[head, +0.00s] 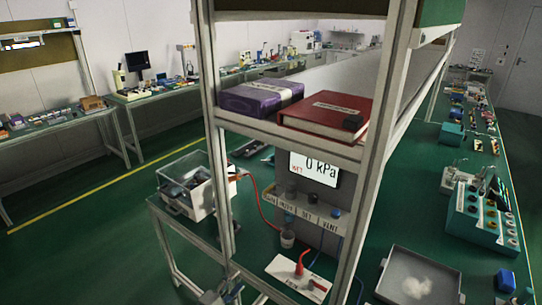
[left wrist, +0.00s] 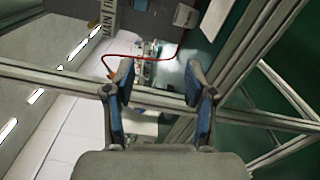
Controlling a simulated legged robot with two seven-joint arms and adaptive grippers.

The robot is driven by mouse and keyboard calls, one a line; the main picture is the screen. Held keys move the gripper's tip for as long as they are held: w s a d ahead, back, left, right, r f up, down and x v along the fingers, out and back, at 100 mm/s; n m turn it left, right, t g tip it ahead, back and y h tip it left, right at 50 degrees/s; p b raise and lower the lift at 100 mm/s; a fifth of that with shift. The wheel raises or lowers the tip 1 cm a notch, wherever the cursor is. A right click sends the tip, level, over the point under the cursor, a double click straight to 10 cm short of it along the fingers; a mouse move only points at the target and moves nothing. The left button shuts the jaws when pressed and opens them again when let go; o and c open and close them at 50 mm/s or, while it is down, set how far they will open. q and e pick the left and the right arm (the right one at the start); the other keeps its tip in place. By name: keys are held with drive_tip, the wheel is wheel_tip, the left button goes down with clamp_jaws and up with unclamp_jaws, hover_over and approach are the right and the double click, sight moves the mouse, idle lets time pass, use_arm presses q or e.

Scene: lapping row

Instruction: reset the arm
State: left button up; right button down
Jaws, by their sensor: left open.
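My left gripper (head: 226,292) shows at the bottom edge of the head view, just left of the frame post and low beside the bench. In the left wrist view its two blue-padded fingers (left wrist: 160,82) stand apart, with nothing held between them. Grey frame bars and a red hose (left wrist: 150,57) lie beyond the fingertips. My right gripper is in neither view.
A metal shelf frame (head: 215,110) stands close in front, bearing a purple box (head: 255,98) and a red book (head: 325,112). Below are a gauge reading 0 kPa (head: 316,168), a white block with a red lever (head: 298,277) and a clear-lidded box (head: 190,185). Open floor (head: 90,245) lies left.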

use_arm(q)
drive_tip(key=s+a+f+m+g+y+p, duration=0.1)
drive_tip(key=s+f+m+g+y, duration=0.1)
drive_tip(key=s+f, duration=0.5)
drive_tip(key=s+a+f+m+g+y+p, duration=0.1)
drive_tip(key=s+f+m+g, duration=0.15)
drive_tip(key=f, duration=0.85)
drive_tip(key=s+a+f+m+g+y+p, duration=0.1)
drive_tip(key=s+f+m+g+y+p, duration=0.15)
drive_tip(key=s+f, duration=0.45)
drive_tip(key=s+a+f+m+g+y, duration=0.1)
drive_tip(key=s+a+f+m+g, duration=0.1)
drive_tip(key=s+f, duration=0.3)
drive_tip(key=s+a+f+m+g+y+p, duration=0.1)
drive_tip(key=s+f+m, duration=0.3)
drive_tip(key=s, duration=1)
drive_tip(key=s+a+f+m+g+y+p, duration=0.1)
drive_tip(key=s+a+f+m+g+y, duration=0.1)
drive_tip(key=s+f, duration=0.5)
drive_tip(key=s+a, duration=0.1)
drive_tip(key=s, duration=0.1)
drive_tip(key=shift+s+a+f+m+g+y, duration=0.15)
drive_tip(key=shift+s+a+m+g+y, duration=0.2)
drive_tip(key=shift+s+m+g, duration=0.05)
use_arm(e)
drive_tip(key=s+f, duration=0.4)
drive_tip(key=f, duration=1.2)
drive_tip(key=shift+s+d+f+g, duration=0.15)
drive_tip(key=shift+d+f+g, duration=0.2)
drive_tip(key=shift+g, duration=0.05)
